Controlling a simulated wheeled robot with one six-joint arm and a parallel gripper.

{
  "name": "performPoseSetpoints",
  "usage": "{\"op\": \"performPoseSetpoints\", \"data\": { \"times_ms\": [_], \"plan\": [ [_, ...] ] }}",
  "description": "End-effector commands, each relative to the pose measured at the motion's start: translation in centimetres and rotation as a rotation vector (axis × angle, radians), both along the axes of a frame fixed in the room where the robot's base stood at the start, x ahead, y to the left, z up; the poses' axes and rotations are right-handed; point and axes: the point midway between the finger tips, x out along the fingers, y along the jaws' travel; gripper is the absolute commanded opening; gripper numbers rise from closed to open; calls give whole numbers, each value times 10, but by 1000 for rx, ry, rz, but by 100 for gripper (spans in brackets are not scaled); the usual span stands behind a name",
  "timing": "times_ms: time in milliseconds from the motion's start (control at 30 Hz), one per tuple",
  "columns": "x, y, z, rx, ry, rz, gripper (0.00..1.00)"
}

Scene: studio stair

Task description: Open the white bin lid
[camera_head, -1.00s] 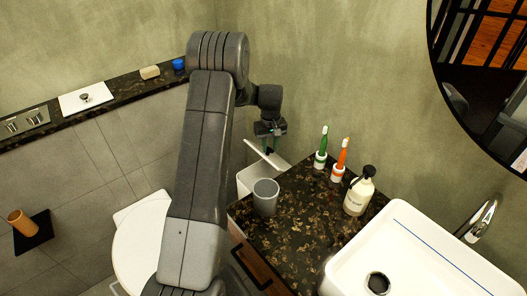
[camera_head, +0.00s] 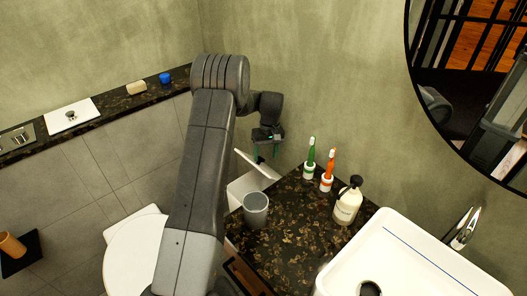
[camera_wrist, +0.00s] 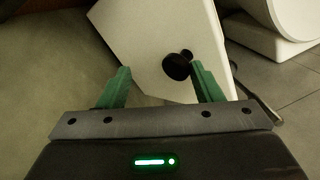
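The white bin (camera_head: 240,188) stands in the gap between the toilet and the dark counter. Its white lid (camera_head: 252,163) is raised and tilted, sloping down to the right, clear of the bin at its left end. In the wrist view the lid (camera_wrist: 140,35) fills the upper middle, with a round black knob (camera_wrist: 177,66) on it. My gripper (camera_head: 266,152) is just above the lid. The wrist view shows its green fingers (camera_wrist: 165,78) apart, with the knob ahead between them, nearer the right finger. No grip on it shows.
A grey cup (camera_head: 256,212) stands at the counter's left edge, close to the bin. Green and orange toothbrushes (camera_head: 327,172) in holders and a soap bottle (camera_head: 348,200) stand farther right on the counter (camera_head: 290,235). The wall is close behind my gripper.

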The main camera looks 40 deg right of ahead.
Motion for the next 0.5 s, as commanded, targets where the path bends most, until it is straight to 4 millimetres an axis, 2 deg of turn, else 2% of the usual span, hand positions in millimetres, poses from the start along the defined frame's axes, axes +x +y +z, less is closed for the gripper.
{"op": "performPoseSetpoints", "data": {
  "times_ms": [33,500],
  "plan": [
    [-3,-4,-7,-8,3,-1,44],
    [-2,-4,-5,-10,1,-1,38]
  ]
}}
